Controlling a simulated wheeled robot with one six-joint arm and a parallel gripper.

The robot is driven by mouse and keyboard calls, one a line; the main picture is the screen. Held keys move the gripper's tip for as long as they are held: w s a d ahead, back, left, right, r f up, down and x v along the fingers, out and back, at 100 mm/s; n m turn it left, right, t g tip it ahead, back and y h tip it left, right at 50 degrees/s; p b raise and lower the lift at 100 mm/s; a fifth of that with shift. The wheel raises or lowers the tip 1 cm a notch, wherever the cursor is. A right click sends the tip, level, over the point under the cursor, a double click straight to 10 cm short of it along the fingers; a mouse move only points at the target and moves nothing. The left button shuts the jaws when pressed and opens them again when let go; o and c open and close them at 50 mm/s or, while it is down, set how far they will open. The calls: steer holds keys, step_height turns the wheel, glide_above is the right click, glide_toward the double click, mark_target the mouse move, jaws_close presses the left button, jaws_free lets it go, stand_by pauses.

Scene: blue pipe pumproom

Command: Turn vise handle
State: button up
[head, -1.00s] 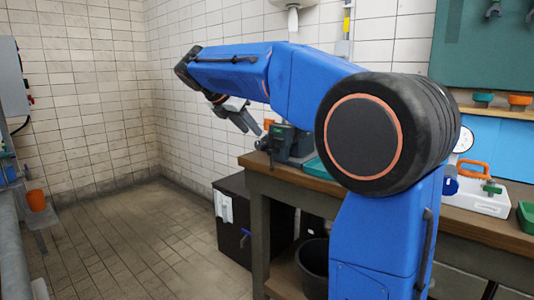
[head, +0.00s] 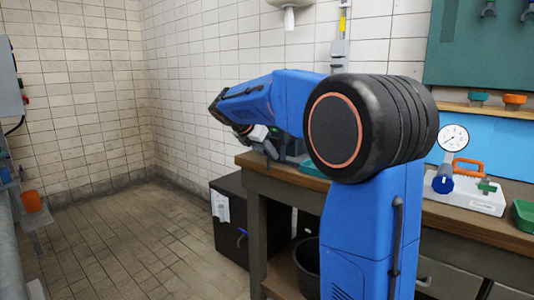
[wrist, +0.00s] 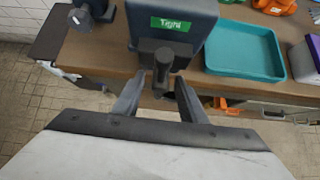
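The dark blue-grey vise (wrist: 172,30) stands at the bench edge, with a green label on its front. In the head view the vise (head: 294,147) is partly hidden behind my arm. Its dark handle (wrist: 163,60), with a round end, sticks out toward my gripper in the wrist view. My gripper (wrist: 161,82) is open, with one finger on each side of the handle. I cannot tell whether either finger touches it. In the head view my gripper (head: 271,152) is small, close to the vise.
The wooden workbench (head: 450,215) carries a teal tray (wrist: 245,52), a pressure gauge (head: 453,138) and a white first-aid case (head: 470,197). A black cabinet (head: 228,220) stands left of the bench. The tiled floor (head: 130,240) at left is clear.

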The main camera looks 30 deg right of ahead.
steer(key=shift+d+f, duration=0.15)
jaws_close()
steer(key=shift+w+g, duration=0.1)
steer(key=shift+g, duration=0.2)
steer(key=shift+n+g+h, duration=0.5)
steer(key=shift+n+g, duration=0.2)
steer(key=shift+g, duration=0.2)
steer(key=shift+n+g+h, duration=0.5)
steer(key=shift+g, duration=0.3)
